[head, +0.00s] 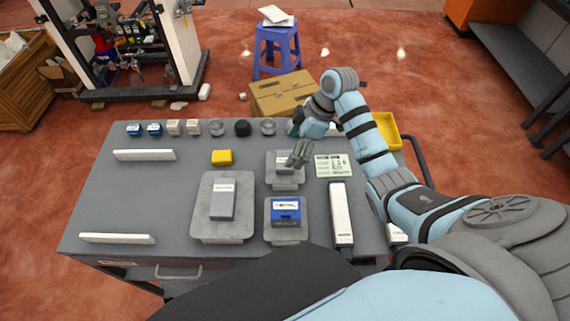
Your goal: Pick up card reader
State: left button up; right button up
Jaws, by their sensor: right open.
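My right gripper (298,154) is open and hangs above the back small grey pad (290,184). It partly covers a small grey device (283,167) on that pad. A blue-fronted box with white lettering (286,212) sits on the front small pad. A tall grey box (222,201) lies on the larger pad to the left. The labels are too small to read, so I cannot tell for certain which one is the card reader. I cannot see the gripper touching anything. My left gripper is out of view.
The grey table (130,200) has a yellow block (222,157), white bars (144,155) at left, and a long white piece (341,214) at right. Several small parts line the back edge. A green printed card (333,166) lies beside the gripper. A yellow bin (386,130) stands behind my right arm.

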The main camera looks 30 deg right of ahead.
aim_at(285, 159)
jog(key=x, duration=0.6)
jog(key=shift+w+d, duration=0.1)
jog(key=shift+w, duration=0.1)
jog(key=shift+s, duration=0.1)
jog(key=shift+s+r, duration=0.1)
jog(key=shift+c, duration=1.4)
jog(key=c, duration=1.1)
